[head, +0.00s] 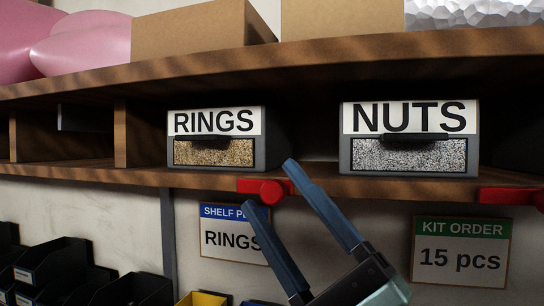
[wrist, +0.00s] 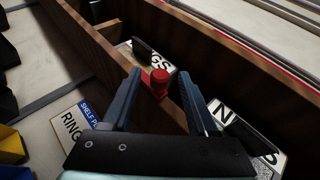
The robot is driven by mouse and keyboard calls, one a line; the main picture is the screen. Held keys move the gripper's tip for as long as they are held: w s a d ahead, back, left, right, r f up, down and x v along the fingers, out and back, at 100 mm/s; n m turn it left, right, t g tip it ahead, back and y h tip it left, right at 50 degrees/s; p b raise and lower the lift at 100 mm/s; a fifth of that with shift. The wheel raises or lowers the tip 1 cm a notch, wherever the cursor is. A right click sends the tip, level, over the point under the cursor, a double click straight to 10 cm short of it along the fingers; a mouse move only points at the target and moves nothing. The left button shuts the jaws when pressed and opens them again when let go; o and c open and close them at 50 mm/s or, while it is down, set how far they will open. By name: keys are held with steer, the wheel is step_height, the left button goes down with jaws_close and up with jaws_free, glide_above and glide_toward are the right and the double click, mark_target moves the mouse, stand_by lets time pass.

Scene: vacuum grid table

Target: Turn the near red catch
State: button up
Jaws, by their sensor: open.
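One red catch (head: 262,186) sits on the front edge of the shelf (head: 140,176), below and right of the RINGS drawer (head: 213,140). Its bar lies roughly level, with a round knob at its middle. A second red catch (head: 508,197) is at the right, below the NUTS drawer (head: 408,140). My gripper (head: 269,186) is open, its two blue fingers reaching up from below right at the first catch. In the wrist view, the red catch (wrist: 159,80) shows between the open fingertips, closer to the left finger. I cannot tell whether either finger touches it.
A SHELF PICK-type sign reading RINGS (head: 232,238) and a KIT ORDER sign (head: 460,250) are on the wall below. Black bins (head: 55,270) and a yellow bin (head: 203,299) stand lower left. Cardboard boxes (head: 200,30) and a pink object (head: 85,42) rest on top.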

steer(key=shift+p+x, duration=0.3)
steer(key=shift+x, duration=0.65)
jaws_close()
